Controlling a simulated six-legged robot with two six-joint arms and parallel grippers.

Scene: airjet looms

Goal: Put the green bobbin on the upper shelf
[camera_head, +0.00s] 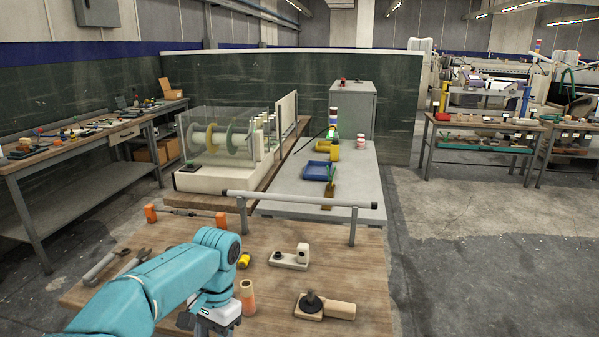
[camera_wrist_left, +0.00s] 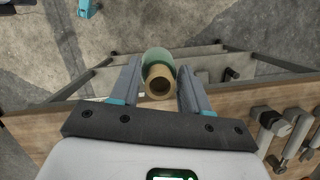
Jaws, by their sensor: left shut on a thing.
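In the left wrist view, my left gripper (camera_wrist_left: 159,70) is shut on the green bobbin (camera_wrist_left: 156,54). The bobbin has a pale green outside and a tan tube core (camera_wrist_left: 160,81), whose open end faces the camera. It is held beyond the edge of a wooden bench top, with floor behind it. In the head view, my left arm bends down over the workbench (camera_head: 350,262); its fingers and the bobbin are out of sight. My right gripper is not in view.
Floor at right is clear.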

